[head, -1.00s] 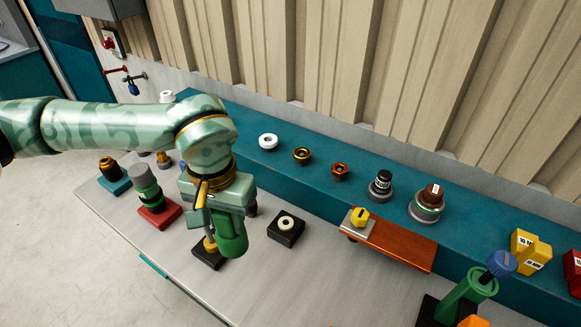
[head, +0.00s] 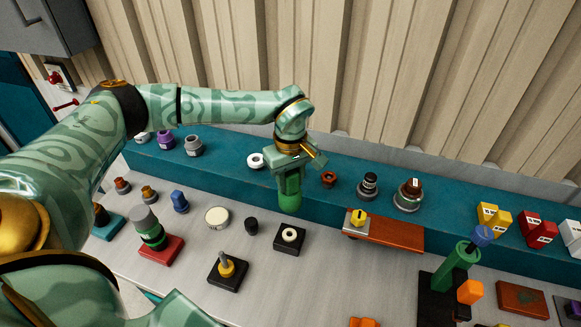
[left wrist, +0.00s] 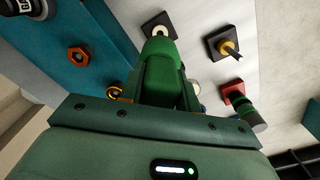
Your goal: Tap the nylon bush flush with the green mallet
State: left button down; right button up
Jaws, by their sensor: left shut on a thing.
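My left gripper (head: 291,172) points down in front of the teal shelf and is shut on the green mallet (head: 290,200). In the left wrist view the mallet (left wrist: 160,65) is a rounded green body between the jaws; its far end is hidden. The white nylon bush (head: 289,236) sits in a square black block (head: 290,246) on the grey bench, just below the mallet in the picture. The bush also shows in the left wrist view (left wrist: 158,31), beyond the mallet. I cannot tell how far it stands proud. My right gripper is not in view.
A black base with a yellow post (head: 227,267), a red block with a grey-and-green cylinder (head: 150,230) and a white disc (head: 217,217) stand left of the block. An orange board (head: 385,233) juts out right. The shelf (head: 335,207) holds rings and fittings. Bare bench lies in front.

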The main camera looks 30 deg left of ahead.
aim_at(290, 193)
pick_arm(q)
jog(key=shift+w+a+f, duration=0.1)
jog(key=shift+p, duration=0.3)
notch_tip(290, 193, down, 4)
jog(key=shift+r+b, duration=0.2)
jog(key=shift+b, duration=0.8)
jog(key=shift+f+b, duration=0.3)
jog(key=shift+f, duration=0.4)
